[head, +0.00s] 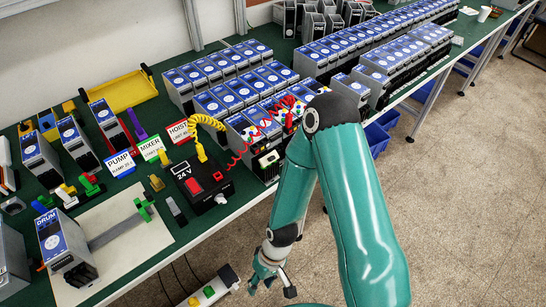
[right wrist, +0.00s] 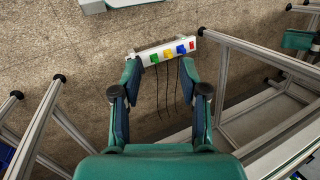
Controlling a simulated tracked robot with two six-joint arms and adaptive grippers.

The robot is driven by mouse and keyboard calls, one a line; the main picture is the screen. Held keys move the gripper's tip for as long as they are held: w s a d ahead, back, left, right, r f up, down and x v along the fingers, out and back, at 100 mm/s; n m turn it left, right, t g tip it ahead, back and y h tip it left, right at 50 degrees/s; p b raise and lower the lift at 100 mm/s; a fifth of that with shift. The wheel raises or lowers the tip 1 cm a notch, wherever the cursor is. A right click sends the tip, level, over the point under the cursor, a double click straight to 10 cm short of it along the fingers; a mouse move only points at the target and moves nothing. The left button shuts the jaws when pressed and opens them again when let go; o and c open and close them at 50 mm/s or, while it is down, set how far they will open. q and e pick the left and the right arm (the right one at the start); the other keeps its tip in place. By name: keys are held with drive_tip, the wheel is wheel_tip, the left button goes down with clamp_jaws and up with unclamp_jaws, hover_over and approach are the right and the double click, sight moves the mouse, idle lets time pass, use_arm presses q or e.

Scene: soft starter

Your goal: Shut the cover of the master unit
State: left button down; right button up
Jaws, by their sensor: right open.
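Many grey soft-starter units with blue tops stand in rows on the green table. I cannot tell from a label which one is the master unit. One unit (head: 247,128) at the near end of the middle rows has coiled cables by it and a lighter front with small coloured parts. Whether a cover on it stands open is too small to tell. My right gripper (head: 266,274) hangs past the table's front edge, well below and apart from the units. In the right wrist view the right gripper (right wrist: 160,75) is open and empty. My left gripper is not in view.
A black 24 V box (head: 200,182) with red parts sits near the front edge. Signs marked PUMP (head: 120,163), MIXER and HOIST stand behind it. A DRUM unit (head: 64,240) stands at the left. A power strip (right wrist: 168,49) with coloured plugs lies beyond the open fingers.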

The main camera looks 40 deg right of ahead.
drive_tip(key=w+d+r+n+t+b, duration=0.1)
drive_tip(key=w+d+r+n+b, duration=0.1)
drive_tip(key=w+d+r+b, duration=0.6)
drive_tip(key=t+h+b, duration=0.3)
drive_tip(key=t+b, duration=0.6)
drive_tip(key=b, duration=0.1)
approach(272, 157)
drive_tip(key=shift+m+h, duration=0.3)
drive_tip(key=b+x, duration=0.1)
drive_tip(key=x, duration=0.8)
drive_tip(key=shift+a+f, duration=0.1)
drive_tip(key=shift+a, duration=0.1)
clamp_jaws()
